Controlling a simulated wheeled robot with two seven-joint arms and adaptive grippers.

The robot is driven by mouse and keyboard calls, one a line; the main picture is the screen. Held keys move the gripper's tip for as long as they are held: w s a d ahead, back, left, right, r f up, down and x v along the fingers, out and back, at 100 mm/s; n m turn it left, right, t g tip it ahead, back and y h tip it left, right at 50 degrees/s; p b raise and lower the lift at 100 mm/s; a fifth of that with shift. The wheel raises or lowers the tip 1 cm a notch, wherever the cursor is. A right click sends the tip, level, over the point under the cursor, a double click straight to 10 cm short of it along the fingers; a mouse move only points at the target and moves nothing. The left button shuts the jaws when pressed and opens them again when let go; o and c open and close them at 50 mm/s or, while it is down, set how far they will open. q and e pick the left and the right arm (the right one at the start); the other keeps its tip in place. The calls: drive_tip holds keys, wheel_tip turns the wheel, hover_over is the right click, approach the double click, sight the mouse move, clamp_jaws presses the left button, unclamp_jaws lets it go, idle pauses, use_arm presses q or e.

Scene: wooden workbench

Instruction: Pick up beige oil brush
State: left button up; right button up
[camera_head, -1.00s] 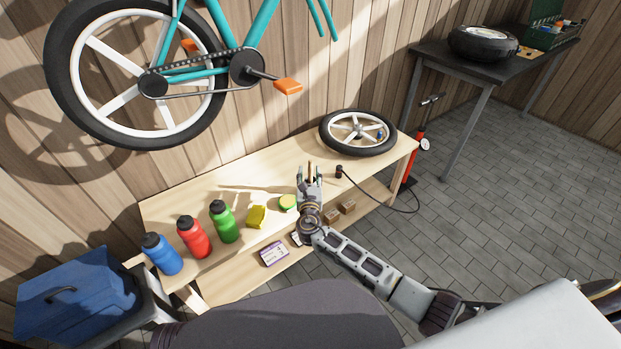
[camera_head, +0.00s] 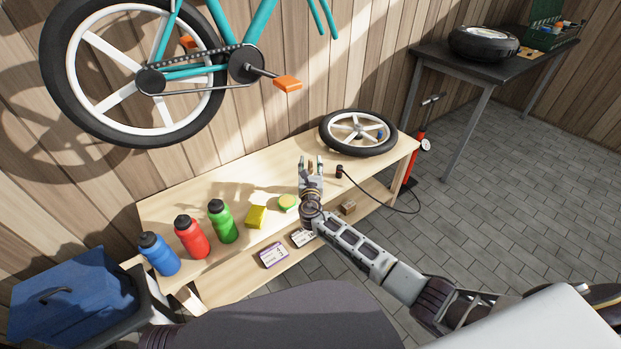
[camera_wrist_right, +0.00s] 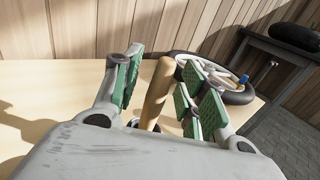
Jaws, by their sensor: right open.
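My right gripper (camera_head: 311,166) is over the workbench, with its two fingers apart. In the right wrist view, the gripper (camera_wrist_right: 160,78) has its green-padded fingers on either side of a beige, slightly tilted rod-shaped handle (camera_wrist_right: 157,95), which looks like the oil brush. The handle stands between the pads, and a gap shows beside it. The lower part of the brush is hidden by the gripper body. In the head view I cannot clearly make out the brush at the gripper. My left gripper is not in view.
Blue (camera_head: 158,254), red (camera_head: 191,237) and green (camera_head: 222,222) bottles stand at the bench's left. A yellow sponge (camera_head: 256,217), a green-yellow round item (camera_head: 287,203) and a small dark cylinder (camera_head: 339,171) are near the gripper. A wheel (camera_head: 358,132) lies at the right end.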

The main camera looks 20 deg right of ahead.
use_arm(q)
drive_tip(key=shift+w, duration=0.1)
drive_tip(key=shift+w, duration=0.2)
use_arm(e)
clamp_jaws()
drive_tip(key=shift+r, duration=0.15)
drive_tip(key=shift+r, duration=0.2)
drive_tip(key=shift+r+p, duration=0.5)
drive_tip(key=shift+r, duration=0.2)
wheel_tip(320, 180, up, 6)
drive_tip(key=p, duration=0.2)
drive_tip(key=shift+r+p, duration=0.1)
drive_tip(key=shift+p, duration=0.25)
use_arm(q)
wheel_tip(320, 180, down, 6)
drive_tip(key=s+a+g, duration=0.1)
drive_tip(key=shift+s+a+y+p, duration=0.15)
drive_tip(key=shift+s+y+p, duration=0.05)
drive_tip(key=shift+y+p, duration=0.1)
use_arm(e)
drive_tip(key=shift+r, duration=0.9)
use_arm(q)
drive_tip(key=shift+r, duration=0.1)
